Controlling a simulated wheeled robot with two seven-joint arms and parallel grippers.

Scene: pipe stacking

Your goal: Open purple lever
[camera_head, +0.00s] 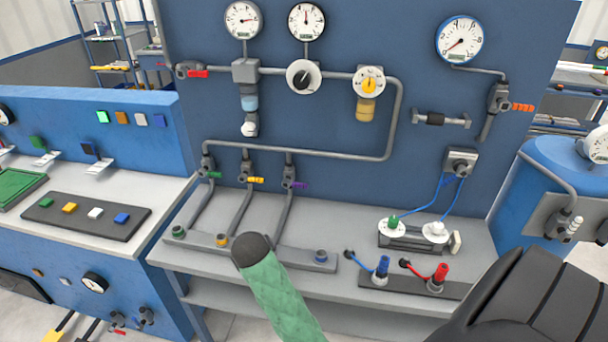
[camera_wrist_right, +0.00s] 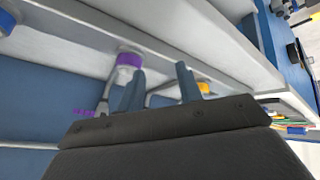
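The purple lever (camera_head: 298,185) sits on a grey valve low on the blue wall panel, at the right end of a row of three. It points to the right in the head view. In the right wrist view a purple part (camera_wrist_right: 83,113), seemingly this lever, shows left of the fingers, partly cut off by the gripper body. My right gripper (camera_wrist_right: 160,85) has its two blue-grey fingers apart with nothing held between them. The purple part lies outside the fingers. My left gripper is not in view.
A green lever (camera_head: 214,175) and a yellow lever (camera_head: 255,180) sit left of the purple one. A green rod with a dark round end (camera_head: 275,293) crosses the foreground below. A purple-ringed fitting (camera_wrist_right: 129,60) is beyond the fingers. Blue and red connectors (camera_head: 440,273) stand at right.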

